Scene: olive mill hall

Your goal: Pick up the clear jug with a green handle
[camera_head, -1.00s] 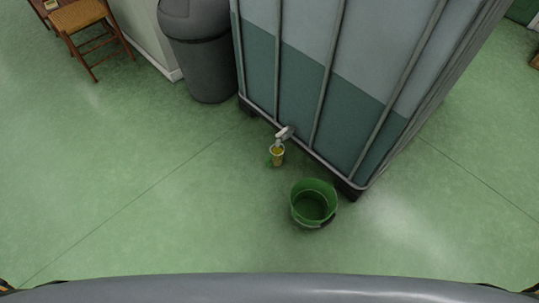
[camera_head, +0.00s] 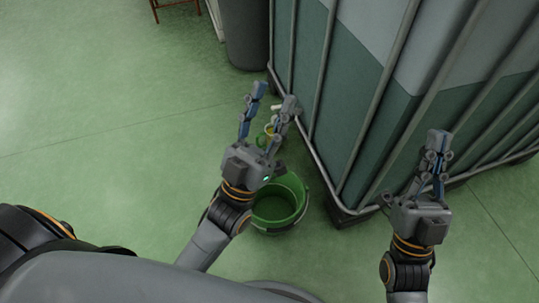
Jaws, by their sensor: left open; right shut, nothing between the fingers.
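The jug (camera_head: 269,129) is mostly hidden behind my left gripper in the head view. Only a bit of its yellowish rim and a green part show, below the tap of the big tank. My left gripper (camera_head: 272,93) is open, its two fingers spread and pointing up the picture. In the picture its fingers lie on either side of the jug; I cannot tell how far above it they are. My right gripper (camera_head: 438,140) is shut and empty, in front of the tank at the right.
A green bucket (camera_head: 292,222) stands on the floor, partly behind my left arm. The large caged tank (camera_head: 345,150) with a pale tap (camera_head: 291,106) fills the right. A grey bin (camera_head: 246,40) stands behind. The green floor at the left is clear.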

